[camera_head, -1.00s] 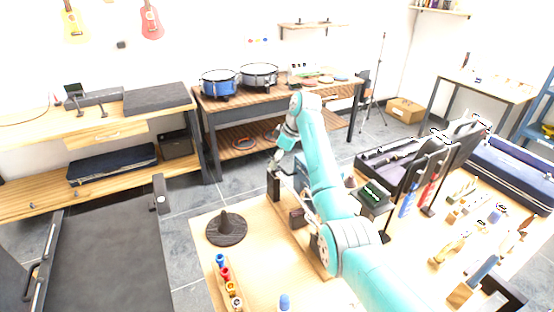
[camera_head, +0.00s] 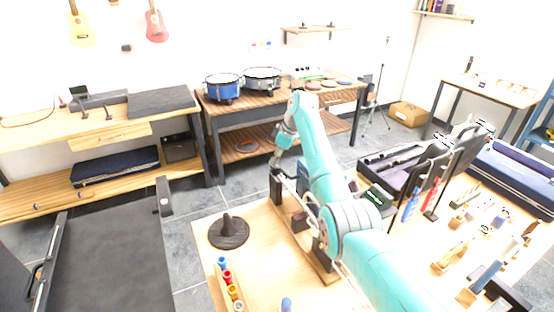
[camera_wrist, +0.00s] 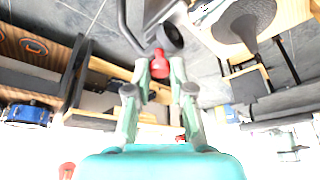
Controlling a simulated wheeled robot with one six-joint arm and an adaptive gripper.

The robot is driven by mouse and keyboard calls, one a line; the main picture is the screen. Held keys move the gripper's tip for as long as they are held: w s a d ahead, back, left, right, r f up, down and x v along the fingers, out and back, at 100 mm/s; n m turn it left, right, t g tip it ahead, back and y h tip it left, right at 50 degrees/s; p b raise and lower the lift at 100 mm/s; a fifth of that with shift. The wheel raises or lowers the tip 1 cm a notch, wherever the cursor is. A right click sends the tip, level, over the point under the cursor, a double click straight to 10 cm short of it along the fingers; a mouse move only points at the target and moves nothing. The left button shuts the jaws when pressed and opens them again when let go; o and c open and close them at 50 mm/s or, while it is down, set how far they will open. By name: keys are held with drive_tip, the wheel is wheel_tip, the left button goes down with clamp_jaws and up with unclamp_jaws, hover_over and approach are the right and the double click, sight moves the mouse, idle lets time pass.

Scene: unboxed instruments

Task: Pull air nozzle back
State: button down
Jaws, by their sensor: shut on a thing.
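In the wrist view, my gripper (camera_wrist: 160,74) has its two teal fingers closed in on a small red part (camera_wrist: 159,62), which looks like the air nozzle's end. A round black piece (camera_wrist: 170,38) and a dark bent bar (camera_wrist: 127,24) lie just beyond it. In the head view, my gripper (camera_head: 279,160) is small and partly hidden, above a dark upright block (camera_head: 276,187) at the edge of the wooden bench (camera_head: 262,268). The red part cannot be made out there.
A black disc stand with a peg (camera_head: 228,232) is left of my gripper. A rack of small coloured pieces (camera_head: 229,283) is nearer. Open black cases (camera_head: 404,166) and several tools lie right of my arm. Grey floor (camera_head: 190,215) shows beyond the bench.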

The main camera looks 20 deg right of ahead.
drive_tip(key=shift+w+r, duration=0.1)
drive_tip(key=shift+r, duration=0.05)
drive_tip(key=c, duration=1)
unclamp_jaws()
drive_tip(key=shift+w, duration=0.1)
drive_tip(key=shift+c, duration=0.2)
drive_tip(key=v, duration=1.2)
